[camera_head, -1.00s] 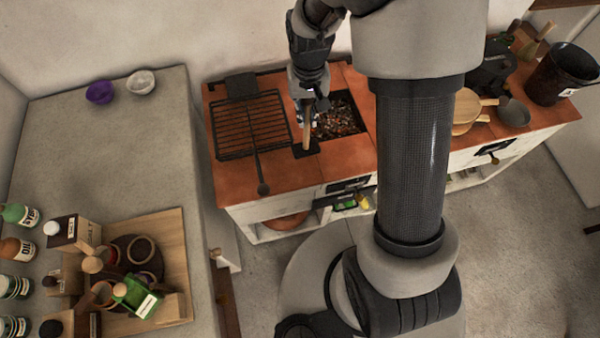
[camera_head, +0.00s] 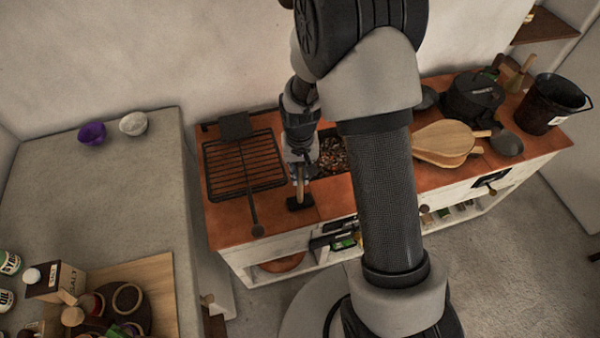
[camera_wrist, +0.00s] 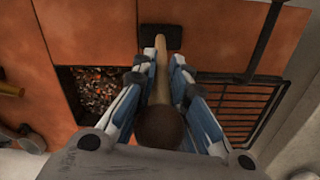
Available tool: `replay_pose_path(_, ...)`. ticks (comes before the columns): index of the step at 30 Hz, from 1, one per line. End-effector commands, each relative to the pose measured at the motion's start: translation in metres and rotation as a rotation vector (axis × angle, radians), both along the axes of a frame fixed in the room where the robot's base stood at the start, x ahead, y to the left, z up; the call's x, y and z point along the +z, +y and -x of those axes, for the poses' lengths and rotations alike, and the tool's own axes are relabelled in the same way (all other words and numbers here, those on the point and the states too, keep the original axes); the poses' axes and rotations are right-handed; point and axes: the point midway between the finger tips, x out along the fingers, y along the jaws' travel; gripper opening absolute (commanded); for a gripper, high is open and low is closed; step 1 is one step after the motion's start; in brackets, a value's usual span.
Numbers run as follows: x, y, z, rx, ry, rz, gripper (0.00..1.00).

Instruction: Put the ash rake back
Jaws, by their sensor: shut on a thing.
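The ash rake has a pale wooden handle and a flat black head (camera_head: 300,203). My gripper (camera_head: 299,168) is shut on the handle, above the orange-tiled stove top (camera_head: 232,225). In the wrist view the handle (camera_wrist: 161,75) runs between the two fingers of my gripper (camera_wrist: 164,62), with its dark round end close to the camera. The rake's black head (camera_wrist: 160,37) shows beyond the fingertips, over the tiles. I cannot tell whether the head touches them. My arm hides part of the stove.
The ember pit (camera_head: 332,152) lies right of the rake, and a grill rack (camera_head: 243,165) with a long handle lies left.

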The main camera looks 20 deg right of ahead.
Motion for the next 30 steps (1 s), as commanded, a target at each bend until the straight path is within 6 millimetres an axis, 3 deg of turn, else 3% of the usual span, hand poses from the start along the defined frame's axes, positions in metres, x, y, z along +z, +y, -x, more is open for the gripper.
replay_pose_path(7, -0.003, 0.000, 0.000, 0.000, -0.001, 0.000, 0.00)
replay_pose_path(8, -0.003, 0.000, 0.000, 0.000, 0.000, 0.000, 0.15)
replay_pose_path(16, -0.003, 0.000, 0.000, 0.000, 0.001, 0.000, 0.33)
replay_pose_path(26, -0.001, 0.000, 0.000, 0.000, 0.000, 0.000, 0.33)
replay_pose_path(30, 0.011, 0.000, -0.001, 0.000, -0.002, 0.000, 0.33)
